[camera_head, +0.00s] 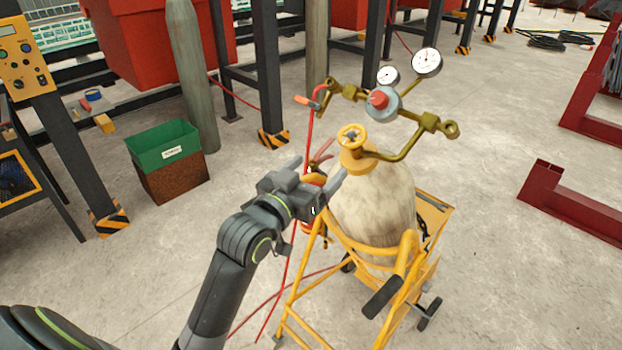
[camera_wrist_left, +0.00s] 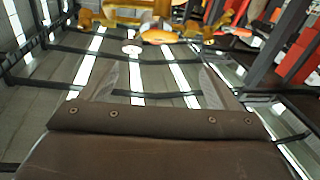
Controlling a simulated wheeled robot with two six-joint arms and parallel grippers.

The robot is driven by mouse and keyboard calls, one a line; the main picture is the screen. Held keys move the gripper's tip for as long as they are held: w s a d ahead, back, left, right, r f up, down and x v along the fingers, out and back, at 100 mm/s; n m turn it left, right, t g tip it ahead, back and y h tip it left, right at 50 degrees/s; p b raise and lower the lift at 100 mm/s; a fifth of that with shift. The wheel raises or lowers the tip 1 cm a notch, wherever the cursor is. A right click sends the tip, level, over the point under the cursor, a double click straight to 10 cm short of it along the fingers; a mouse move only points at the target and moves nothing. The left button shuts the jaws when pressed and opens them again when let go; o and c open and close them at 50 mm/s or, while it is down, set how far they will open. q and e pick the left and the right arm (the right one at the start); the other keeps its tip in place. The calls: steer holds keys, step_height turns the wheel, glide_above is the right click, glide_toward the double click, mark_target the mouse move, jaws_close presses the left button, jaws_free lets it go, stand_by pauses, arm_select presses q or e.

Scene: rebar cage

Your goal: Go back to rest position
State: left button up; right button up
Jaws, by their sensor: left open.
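My left gripper (camera_head: 318,172) is in the middle of the head view, its arm coming in from the lower left. It is open, with nothing visible between its fingers. It appears just left of a pale gas cylinder (camera_head: 375,205) on a yellow trolley (camera_head: 400,262). A brass valve (camera_head: 352,145) and a regulator with two round gauges (camera_head: 427,63) sit on top of the cylinder. In the left wrist view the two fingers (camera_wrist_left: 158,82) stand apart, with blurred brass parts (camera_wrist_left: 125,18) at the top edge. My right gripper is not in view.
A yellow control box (camera_head: 22,60) is at the far left. Red steel beams (camera_head: 570,203) lie at the right. Red hoses (camera_head: 290,270) run beside the trolley.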

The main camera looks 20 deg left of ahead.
arm_select(q)
steer(key=shift+s, duration=0.5)
steer(key=shift+a, duration=0.1)
steer(key=w+a+f+n+g+y+b, duration=0.1)
steer(key=w+a+f+g, duration=0.1)
steer(key=f, duration=0.9)
steer(key=w+a+f+g+y+b, duration=0.1)
steer(key=a+f+g, duration=0.1)
steer(key=f, duration=0.8)
steer(key=s+a+f+g, duration=0.1)
steer(key=s+f, duration=0.2)
steer(key=f, duration=0.5)
steer(key=s+a+f+g+y, duration=0.1)
steer(key=s+f+g, duration=0.1)
steer(key=f, duration=0.6)
steer(key=s+a+f+g, duration=0.1)
steer(key=s+f, duration=0.2)
steer(key=f, duration=0.5)
steer(key=s+a+f+g+y+b, duration=0.15)
steer(key=s+f+g, duration=0.35)
steer(key=s+f, duration=1.35)
steer(key=s+f+g, duration=0.2)
steer(key=s+f, duration=0.2)
steer(key=s, duration=0.7)
steer(key=s+f+g+b, duration=0.1)
steer(key=s+f, duration=0.4)
steer(key=s, duration=0.5)
steer(key=shift+s+d+f+g+h, duration=0.2)
steer(key=shift+s+d+g+h, duration=0.2)
steer(key=shift+g, duration=0.1)
